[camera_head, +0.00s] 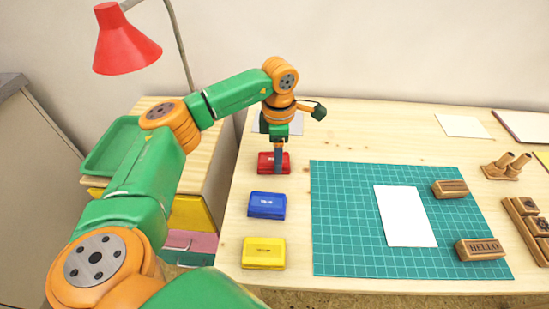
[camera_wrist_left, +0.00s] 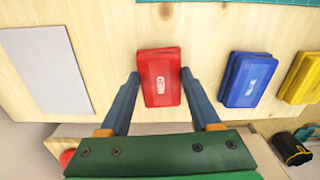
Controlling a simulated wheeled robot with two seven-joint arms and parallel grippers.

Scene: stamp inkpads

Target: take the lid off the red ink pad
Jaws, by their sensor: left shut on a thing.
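The red ink pad (camera_head: 266,163) is at the far left of the wooden table, behind the blue and yellow pads. In the left wrist view its red lid (camera_wrist_left: 161,82) has a small white label and looks closed. My left gripper (camera_head: 279,170) points down at it from above. In the left wrist view my left gripper (camera_wrist_left: 160,73) has one finger on each side of the lid and is shut on it. I cannot tell whether the lid is raised at all. My right gripper is not in view.
A blue pad (camera_head: 267,205) and a yellow pad (camera_head: 263,253) stand in a row in front of the red one. A green cutting mat (camera_head: 345,262) with white paper (camera_head: 405,215) and wooden stamps lies to the right. A red lamp (camera_head: 125,45) hangs at the upper left.

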